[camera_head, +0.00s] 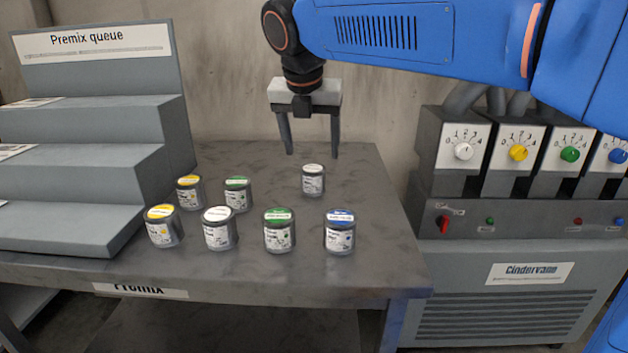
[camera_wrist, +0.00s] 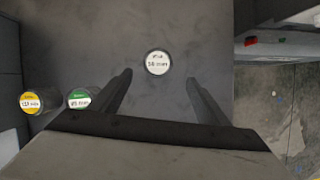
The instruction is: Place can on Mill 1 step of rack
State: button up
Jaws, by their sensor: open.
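Several small dark cans stand upright on the grey table. A white-lidded can (camera_head: 313,181) stands alone at the back right, below my gripper (camera_head: 312,155). In the wrist view this white-lidded can (camera_wrist: 158,64) lies ahead of the two spread fingers, and my gripper (camera_wrist: 160,75) is open and empty. Another white-lidded can (camera_head: 219,229) stands in the front row, with yellow (camera_head: 164,227), green (camera_head: 279,231) and blue (camera_head: 340,232) ones. A yellow (camera_head: 190,192) and a green (camera_head: 238,195) can stand behind. The grey stepped rack (camera_head: 80,175) is at the left, marked "Premix queue"; its step labels are unreadable.
The Cindervane machine (camera_head: 520,270) stands right of the table, with white, yellow, green and blue dials above it. The table (camera_head: 375,205) is bare around the back white-lidded can and along its right side. The rack steps show no cans.

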aim_at(312, 169)
jog(key=x, duration=0.5)
jog(key=shift+x, duration=2.65)
jog(key=shift+w+a+r, duration=0.1)
jog(key=shift+a, duration=0.15)
jog(key=c, duration=1.4)
jog(key=shift+o, duration=0.2)
